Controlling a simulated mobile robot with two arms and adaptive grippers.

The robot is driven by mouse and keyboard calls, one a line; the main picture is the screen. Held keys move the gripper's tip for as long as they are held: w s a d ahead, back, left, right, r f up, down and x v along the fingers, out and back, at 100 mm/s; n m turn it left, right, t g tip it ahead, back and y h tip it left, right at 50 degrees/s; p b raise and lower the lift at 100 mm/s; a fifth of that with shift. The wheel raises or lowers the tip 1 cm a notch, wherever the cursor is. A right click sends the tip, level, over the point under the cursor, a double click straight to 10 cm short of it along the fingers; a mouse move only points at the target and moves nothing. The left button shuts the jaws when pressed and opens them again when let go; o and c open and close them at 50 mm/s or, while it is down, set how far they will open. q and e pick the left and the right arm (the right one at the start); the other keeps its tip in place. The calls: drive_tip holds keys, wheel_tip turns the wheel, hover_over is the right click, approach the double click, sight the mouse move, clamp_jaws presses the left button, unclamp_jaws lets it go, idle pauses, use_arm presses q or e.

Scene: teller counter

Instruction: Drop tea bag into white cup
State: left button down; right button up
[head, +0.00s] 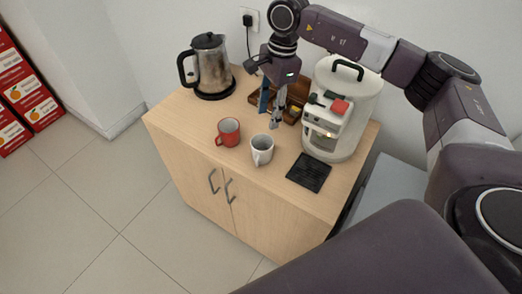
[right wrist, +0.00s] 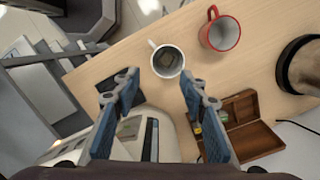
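The white cup (head: 262,151) stands upright near the front of the wooden cabinet top. It also shows in the right wrist view (right wrist: 154,67), where a small brownish square, which looks like a tea bag, lies inside on a dark surface. My right gripper (head: 273,112) is above the cabinet top, behind and above the white cup. In the right wrist view its fingers (right wrist: 160,92) are spread apart with nothing between them. An open wooden box (right wrist: 251,126) lies below the right finger; a few small items show in it. My left gripper is not in view.
A red cup (head: 229,132) stands left of the white cup. A kettle (head: 214,68) is at the back left. A white coffee machine (head: 351,112) stands to the right, with a black mat (head: 309,172) in front. The front left of the top is clear.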

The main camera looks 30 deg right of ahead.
wheel_tip(320, 180, up, 6)
drive_tip(key=shift+d, duration=0.45)
drive_tip(key=shift+r, duration=0.1)
